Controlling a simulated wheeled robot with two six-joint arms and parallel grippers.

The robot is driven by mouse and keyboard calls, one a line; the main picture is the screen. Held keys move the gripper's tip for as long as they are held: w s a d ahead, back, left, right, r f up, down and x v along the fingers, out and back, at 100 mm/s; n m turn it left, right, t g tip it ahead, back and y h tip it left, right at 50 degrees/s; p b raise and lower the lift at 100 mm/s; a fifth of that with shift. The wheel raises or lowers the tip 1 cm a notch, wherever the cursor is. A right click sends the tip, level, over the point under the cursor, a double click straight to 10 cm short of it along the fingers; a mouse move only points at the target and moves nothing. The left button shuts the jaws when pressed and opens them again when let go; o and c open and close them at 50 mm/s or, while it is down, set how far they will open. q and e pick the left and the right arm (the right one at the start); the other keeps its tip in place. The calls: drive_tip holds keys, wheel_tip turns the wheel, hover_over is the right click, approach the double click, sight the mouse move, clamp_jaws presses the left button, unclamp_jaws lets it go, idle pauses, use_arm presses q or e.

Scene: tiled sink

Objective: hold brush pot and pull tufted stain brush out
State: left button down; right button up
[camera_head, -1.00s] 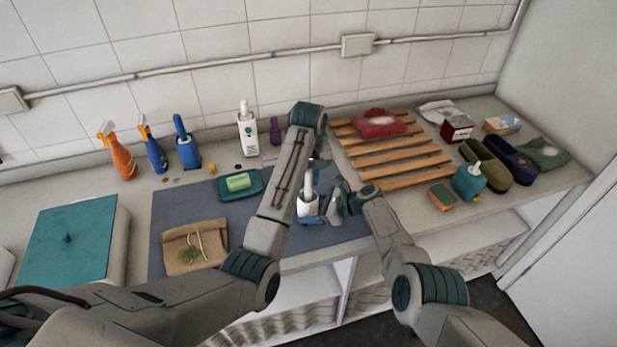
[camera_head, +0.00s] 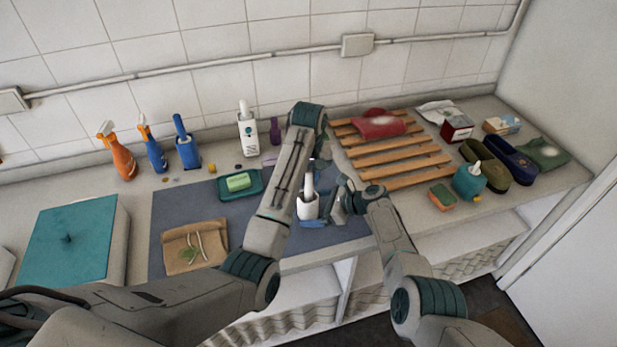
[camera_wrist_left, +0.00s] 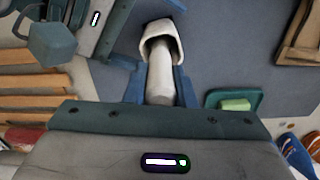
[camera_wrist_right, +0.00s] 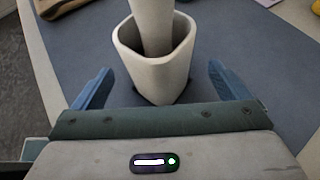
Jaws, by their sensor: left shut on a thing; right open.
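A white pot (camera_head: 307,208) stands on the grey-blue mat, with a pale brush handle (camera_head: 309,182) rising out of it. The pot (camera_wrist_left: 160,42) and handle (camera_wrist_left: 160,80) also show in the left wrist view. My left gripper (camera_wrist_left: 160,88) is shut on the handle, above the pot's rim. My right gripper (camera_wrist_right: 160,82) is open, with one blue finger on each side of the pot (camera_wrist_right: 155,70) and gaps between fingers and walls. The handle's lower part is inside the pot in the right wrist view. The brush's tufts are hidden.
A wooden rack (camera_head: 400,158) is to the right. Spray bottles (camera_head: 120,155) and a white labelled container (camera_head: 247,138) stand along the wall.

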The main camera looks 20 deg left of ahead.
drive_tip(key=v, duration=0.8)
drive_tip(key=shift+d, duration=0.25)
drive_tip(key=w+d+n+h, duration=0.1)
drive_tip(key=d+n, duration=0.2)
drive_tip(key=w+d+f+n+h, duration=0.1)
drive_tip(key=d+n, duration=0.1)
drive_tip(key=d, duration=0.2)
drive_tip(key=w+d+n, duration=0.1)
drive_tip(key=d+n, duration=0.2)
drive_tip(key=d, duration=0.1)
drive_tip(key=shift+w+d+f+n+h, duration=0.2)
drive_tip(key=shift+w+n+h, duration=0.1)
drive_tip(key=shift+h, duration=0.1)
drive_tip(key=d+n, duration=0.2)
drive_tip(key=d, duration=0.1)
drive_tip(key=w+d+n+h, duration=0.1)
drive_tip(key=d+n, duration=0.1)
drive_tip(key=d, duration=0.1)
drive_tip(key=w+d+n+h, duration=0.1)
drive_tip(key=d+n, duration=0.2)
drive_tip(key=d, duration=0.1)
drive_tip(key=shift+w+d+r+g, duration=0.1)
drive_tip(key=shift+w+r+g, duration=0.05)
drive_tip(key=shift+r+g, duration=0.2)
use_arm(q)
drive_tip(key=c, duration=1.1)
unclamp_jaws()
drive_tip(key=shift+c, duration=0.2)
use_arm(e)
drive_tip(key=shift+f, duration=0.1)
